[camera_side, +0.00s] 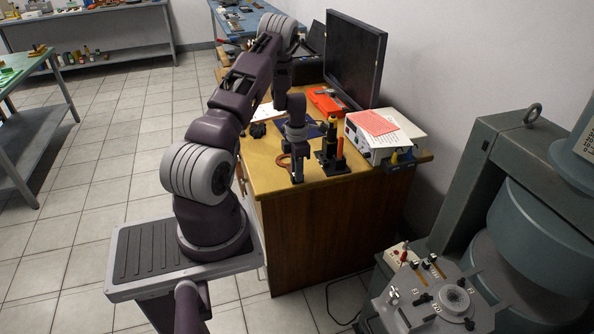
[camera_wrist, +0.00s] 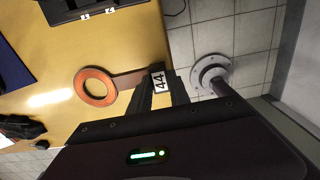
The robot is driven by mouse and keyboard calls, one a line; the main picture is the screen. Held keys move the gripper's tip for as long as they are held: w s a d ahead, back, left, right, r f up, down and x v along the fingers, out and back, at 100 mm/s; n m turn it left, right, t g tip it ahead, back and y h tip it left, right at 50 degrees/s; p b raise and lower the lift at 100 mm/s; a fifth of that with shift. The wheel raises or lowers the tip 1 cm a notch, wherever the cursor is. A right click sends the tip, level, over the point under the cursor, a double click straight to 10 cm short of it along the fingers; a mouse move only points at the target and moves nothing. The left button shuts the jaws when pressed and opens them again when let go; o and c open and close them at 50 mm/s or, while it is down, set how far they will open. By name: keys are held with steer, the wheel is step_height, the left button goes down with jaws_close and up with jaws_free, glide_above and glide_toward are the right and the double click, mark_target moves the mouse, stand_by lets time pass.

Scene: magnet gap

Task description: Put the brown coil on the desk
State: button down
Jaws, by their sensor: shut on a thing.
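The brown coil (camera_wrist: 96,87) is a flat copper-brown ring on a dark handle with a "44" label. In the wrist view its ring lies over the yellow desk top (camera_wrist: 55,115), and its labelled handle end is between my fingers. My gripper (camera_wrist: 170,88) is shut on that handle end, near the desk's edge. In the side view my gripper (camera_side: 297,178) points down at the front of the desk (camera_side: 262,170), and the coil (camera_side: 284,162) shows small to its left. I cannot tell whether the coil touches the desk top.
A black stand with upright tools (camera_side: 330,157) is close right of my gripper. Behind are a white instrument box (camera_side: 383,145), a red case (camera_side: 325,100) and a monitor (camera_side: 355,58). A small black object (camera_side: 258,130) sits at the left. A large magnet (camera_side: 520,220) stands right.

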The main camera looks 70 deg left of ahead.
steer(key=c, duration=1.2)
jaws_free()
